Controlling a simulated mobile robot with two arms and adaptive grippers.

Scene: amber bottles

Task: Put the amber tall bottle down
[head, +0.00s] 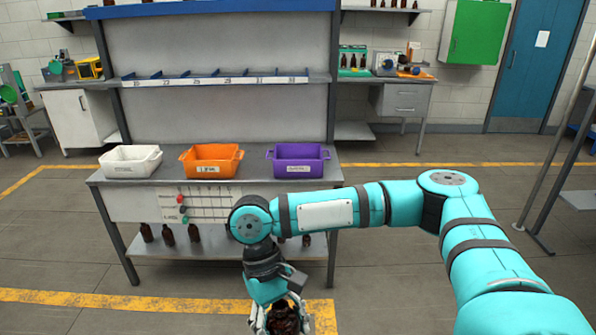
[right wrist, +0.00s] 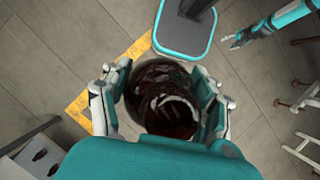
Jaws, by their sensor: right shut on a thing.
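The amber tall bottle shows as dark brown glass (head: 284,319) at the bottom edge of the head view, partly cut off. My right gripper (head: 279,312) is shut on it, with a finger on each side. In the right wrist view, the bottle (right wrist: 165,98) is seen end-on between the fingers of my right gripper (right wrist: 162,108). It is held in front of the workbench; what is under it is hidden. My left gripper (right wrist: 234,41) is small at the upper right of the right wrist view, well apart from the bottle; its opening is unclear.
The workbench (head: 262,186) carries a white bin (head: 130,171), an orange bin (head: 210,174) and a purple bin (head: 298,175). Several dark bottles stand on its lower shelf (head: 225,245). Bare tabletop shows between the bins. Yellow lines mark the open floor.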

